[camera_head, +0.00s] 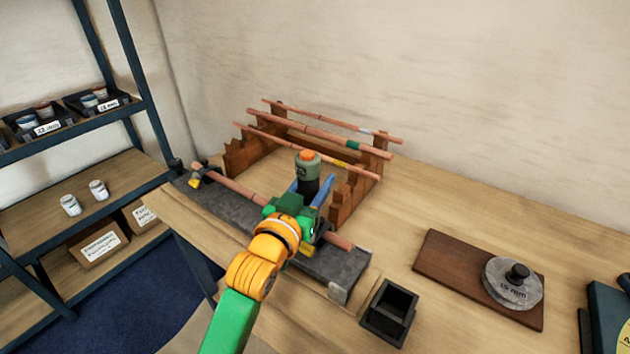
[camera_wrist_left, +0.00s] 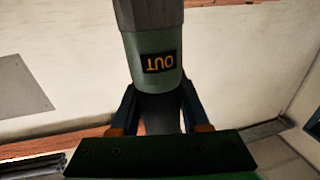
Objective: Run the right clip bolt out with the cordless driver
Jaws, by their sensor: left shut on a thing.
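The cordless driver (camera_head: 307,170) is green-grey with an orange top and stands upright over the right part of the grey fixture (camera_head: 237,217). My left gripper (camera_head: 317,190) is shut on the driver, its blue fingers on either side of the dark lower body. In the left wrist view the driver (camera_wrist_left: 153,62) shows an "OUT" label, between the fingers of my left gripper (camera_wrist_left: 160,112). A copper pipe (camera_head: 240,187) lies along the fixture. The right clip bolt and the driver's tip are hidden behind my gripper and arm. My right gripper is not in view.
A wooden rack (camera_head: 345,205) holding several copper pipes stands behind the fixture. A black open box (camera_head: 389,312) sits at the fixture's right end. A brown board (camera_head: 450,272) with a "15 mm" grey disc (camera_head: 512,285) lies at right. Blue shelving (camera_head: 135,72) stands left.

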